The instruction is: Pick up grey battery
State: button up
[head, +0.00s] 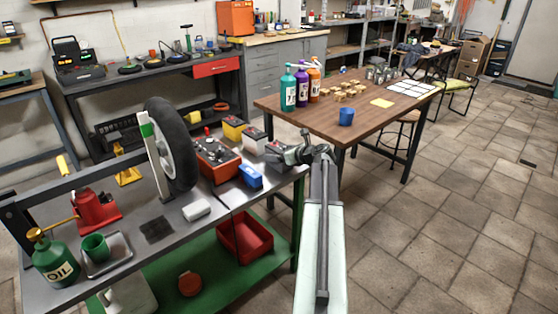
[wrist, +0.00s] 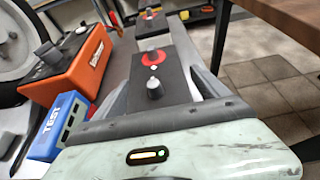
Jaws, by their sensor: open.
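The grey battery (head: 277,147) stands at the right end of the workbench, partly hidden behind my gripper (head: 290,152) in the head view. In the wrist view, the battery's black top (wrist: 151,68) shows a red terminal ring and a grey metal post close in front of my gripper (wrist: 160,85). My gripper is open and empty, with its grey fingers to the left and right of the battery top. I cannot tell whether either finger touches it or how far down they reach.
A pale battery with a black top (head: 254,139) and a yellow battery (head: 233,129) stand behind. An orange charger (head: 216,160) and blue tester (head: 250,176) are close on the left. A wheel (head: 170,143) stands farther left. A wooden table (head: 375,112) is behind right.

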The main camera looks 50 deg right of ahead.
grip_shut()
jog(key=shift+r, duration=0.1)
jog(key=shift+r, duration=0.15)
